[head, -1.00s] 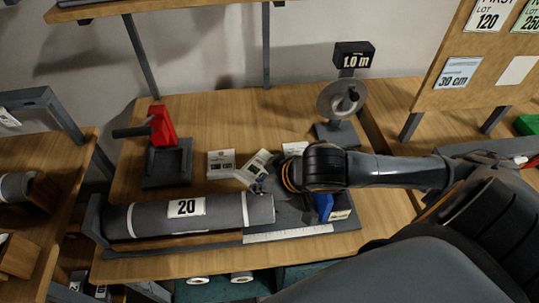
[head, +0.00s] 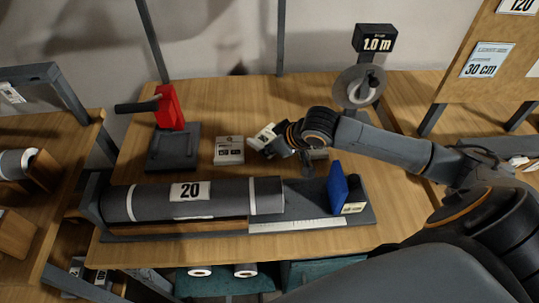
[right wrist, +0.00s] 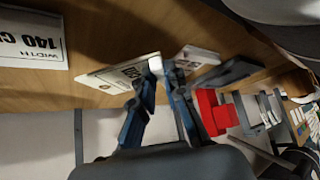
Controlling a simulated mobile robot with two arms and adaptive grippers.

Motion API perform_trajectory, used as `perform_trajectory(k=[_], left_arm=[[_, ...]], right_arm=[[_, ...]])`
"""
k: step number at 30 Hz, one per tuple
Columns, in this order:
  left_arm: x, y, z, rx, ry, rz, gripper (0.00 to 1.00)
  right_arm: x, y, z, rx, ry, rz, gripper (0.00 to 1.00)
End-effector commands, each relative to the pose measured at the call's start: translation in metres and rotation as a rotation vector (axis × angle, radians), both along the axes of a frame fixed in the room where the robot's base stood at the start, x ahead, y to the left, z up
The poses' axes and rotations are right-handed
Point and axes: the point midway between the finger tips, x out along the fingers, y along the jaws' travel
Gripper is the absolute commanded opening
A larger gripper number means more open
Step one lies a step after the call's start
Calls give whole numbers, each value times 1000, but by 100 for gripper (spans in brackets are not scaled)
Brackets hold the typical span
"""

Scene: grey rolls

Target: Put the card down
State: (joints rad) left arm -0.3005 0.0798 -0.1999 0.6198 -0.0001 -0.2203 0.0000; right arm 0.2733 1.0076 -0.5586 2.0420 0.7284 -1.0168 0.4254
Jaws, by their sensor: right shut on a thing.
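A small white printed card (head: 264,136) is in the jaws of my right gripper (head: 279,144), tilted above the wooden table, over its middle. In the right wrist view the fingers (right wrist: 163,84) are shut on the card (right wrist: 113,74) near its edge. A second white card (head: 229,151) lies on the table to the left of the gripper; a white card, likely the same one, shows in the right wrist view (right wrist: 198,55). My left gripper is not in view.
A grey roll marked 20 (head: 160,200) lies on a dark stand at the front, with a blue plate (head: 337,188) at its right end. A red and black device (head: 170,107) stands at left. A 1.0 m sign (head: 376,41) tops a wheel stand. Bare table (head: 235,105) lies behind the cards.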

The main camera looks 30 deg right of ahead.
Motion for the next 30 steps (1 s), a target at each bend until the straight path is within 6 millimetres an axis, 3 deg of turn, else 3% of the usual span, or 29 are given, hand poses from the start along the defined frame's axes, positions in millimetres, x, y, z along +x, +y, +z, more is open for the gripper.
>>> perform_trajectory(k=[5,10,22,23,25,30], left_arm=[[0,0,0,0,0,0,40],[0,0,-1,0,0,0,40],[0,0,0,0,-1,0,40],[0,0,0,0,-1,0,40],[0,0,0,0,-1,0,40],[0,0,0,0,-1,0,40]], right_arm=[[7,-3,-11,2,1,-1,0],[6,-3,-36,0,1,-1,0],[6,-3,-42,1,0,0,0],[6,-3,-41,1,0,0,18],[6,-3,-41,1,0,1,33],[6,-3,-41,0,0,0,35]])
